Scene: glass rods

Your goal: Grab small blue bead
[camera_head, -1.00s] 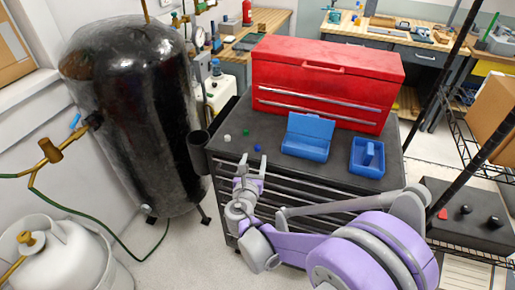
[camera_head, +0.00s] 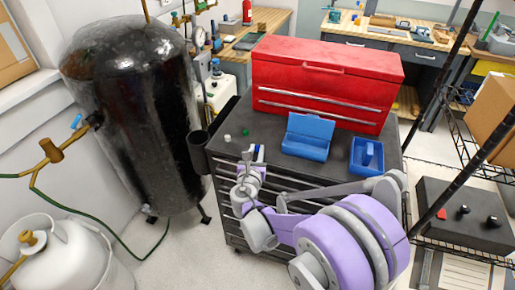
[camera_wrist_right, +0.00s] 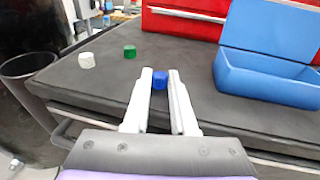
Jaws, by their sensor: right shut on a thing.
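The small blue bead (camera_wrist_right: 160,80) sits between the two fingertips of my right gripper (camera_wrist_right: 160,85) in the right wrist view, near the front edge of the black cart top. My right gripper is shut on the bead. In the head view the right gripper (camera_head: 256,153) reaches over the cart's front edge, with the blue bead (camera_head: 258,148) between its light fingers. A green bead (camera_wrist_right: 130,51) and a white bead (camera_wrist_right: 86,60) stand behind and to the left of it. My left gripper is not in view.
An open blue box (camera_head: 306,147) and a blue bin (camera_head: 366,168) stand to the right on the cart top (camera_head: 240,117). A red toolbox (camera_head: 325,85) stands behind them. A dark cup (camera_head: 198,150) hangs at the cart's left side. A black tank (camera_head: 130,110) stands further left.

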